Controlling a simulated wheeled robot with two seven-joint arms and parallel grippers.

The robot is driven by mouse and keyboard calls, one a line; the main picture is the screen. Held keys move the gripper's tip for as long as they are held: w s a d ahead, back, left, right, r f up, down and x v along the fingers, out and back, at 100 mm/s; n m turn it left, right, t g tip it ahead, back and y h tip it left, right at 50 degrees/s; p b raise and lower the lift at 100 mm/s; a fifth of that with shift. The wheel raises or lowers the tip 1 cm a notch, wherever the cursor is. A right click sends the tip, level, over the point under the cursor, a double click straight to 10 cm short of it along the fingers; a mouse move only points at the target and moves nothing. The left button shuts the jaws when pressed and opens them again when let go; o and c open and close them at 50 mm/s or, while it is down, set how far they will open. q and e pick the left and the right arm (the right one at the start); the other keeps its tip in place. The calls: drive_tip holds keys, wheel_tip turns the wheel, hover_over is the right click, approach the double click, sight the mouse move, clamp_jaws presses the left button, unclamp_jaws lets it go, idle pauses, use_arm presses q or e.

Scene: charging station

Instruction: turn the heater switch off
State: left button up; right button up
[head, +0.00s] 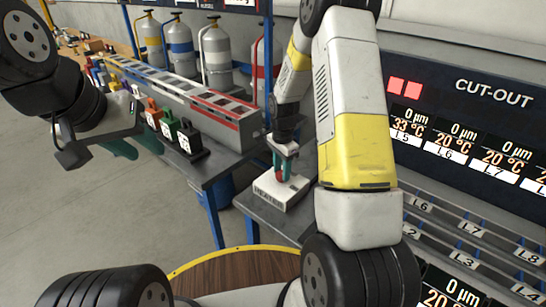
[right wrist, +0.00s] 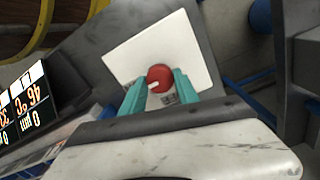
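The heater (head: 274,196) is a white box with HEATER on its front, standing on a dark grey bench. Its red round switch knob (right wrist: 159,76) shows on the white top in the right wrist view, with a white pointer mark towards the lower left. My right gripper (head: 283,174) is over the heater, its teal fingers on either side of the knob. The fingers look parted, close to the knob; whether they touch it I cannot tell. My left gripper (head: 146,150) is open and empty at the left, away from the heater.
A long grey rack (head: 185,88) and orange, green and black blocks (head: 169,128) stand on the bench to the left. Gas cylinders (head: 216,57) stand behind. A CUT-OUT display panel (head: 470,110) is at the right, above labelled slots. A round brown table (head: 240,268) is in front.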

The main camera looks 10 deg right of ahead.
clamp_jaws()
drive_tip(key=shift+n, duration=0.3)
drive_tip(key=n, duration=0.3)
drive_tip(key=shift+n, duration=0.3)
drive_tip(key=n, duration=0.4)
drive_tip(key=shift+n, duration=0.3)
drive_tip(key=n, duration=0.4)
drive_tip(key=shift+n, duration=2.5)
drive_tip(key=shift+w, duration=0.1)
